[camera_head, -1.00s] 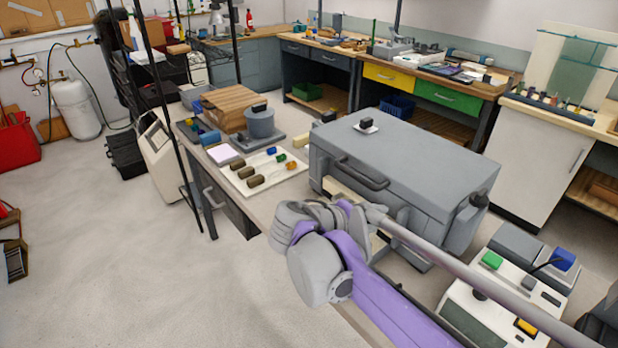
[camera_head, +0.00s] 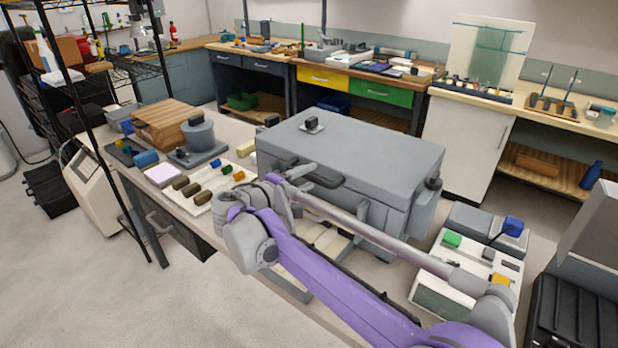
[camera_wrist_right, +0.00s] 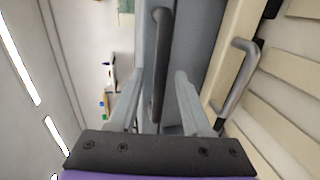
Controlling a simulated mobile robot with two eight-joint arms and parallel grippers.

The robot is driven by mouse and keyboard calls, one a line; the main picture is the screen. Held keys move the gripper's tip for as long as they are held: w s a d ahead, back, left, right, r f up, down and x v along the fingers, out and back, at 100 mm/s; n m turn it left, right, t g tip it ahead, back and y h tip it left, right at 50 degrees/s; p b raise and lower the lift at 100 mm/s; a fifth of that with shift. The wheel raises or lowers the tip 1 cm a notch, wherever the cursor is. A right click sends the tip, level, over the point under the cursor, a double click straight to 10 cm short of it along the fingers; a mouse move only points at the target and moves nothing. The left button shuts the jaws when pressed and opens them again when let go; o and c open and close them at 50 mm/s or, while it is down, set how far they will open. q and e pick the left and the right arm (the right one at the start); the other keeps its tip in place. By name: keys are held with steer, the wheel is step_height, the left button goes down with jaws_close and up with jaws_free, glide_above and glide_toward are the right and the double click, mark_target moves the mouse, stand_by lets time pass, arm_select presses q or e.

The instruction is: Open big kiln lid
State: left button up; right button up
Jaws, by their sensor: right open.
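The big kiln is a grey box on the table with a flat grey lid (camera_head: 370,145), which lies closed. A dark bar handle (camera_head: 328,181) runs along its front edge. My right gripper (camera_head: 309,171) is at this handle. In the right wrist view the open right gripper (camera_wrist_right: 162,88) has one finger on each side of a dark bar handle (camera_wrist_right: 159,60), with gaps visible beside the bar. My right forearm hides part of the kiln's front. My left gripper is not in view.
A small dark knob (camera_head: 312,124) sits on the lid. Left of the kiln are a white board (camera_head: 203,201) with coloured pieces and a grey pot (camera_head: 199,136). A white control box (camera_head: 440,294) stands to the right. A second, grey handle (camera_wrist_right: 240,75) shows in the right wrist view.

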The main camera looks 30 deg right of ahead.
steer(key=shift+w+d+f, duration=0.1)
steer(key=shift+w+d, duration=0.15)
steer(key=shift+d, duration=0.35)
jaws_close()
stand_by(1.1)
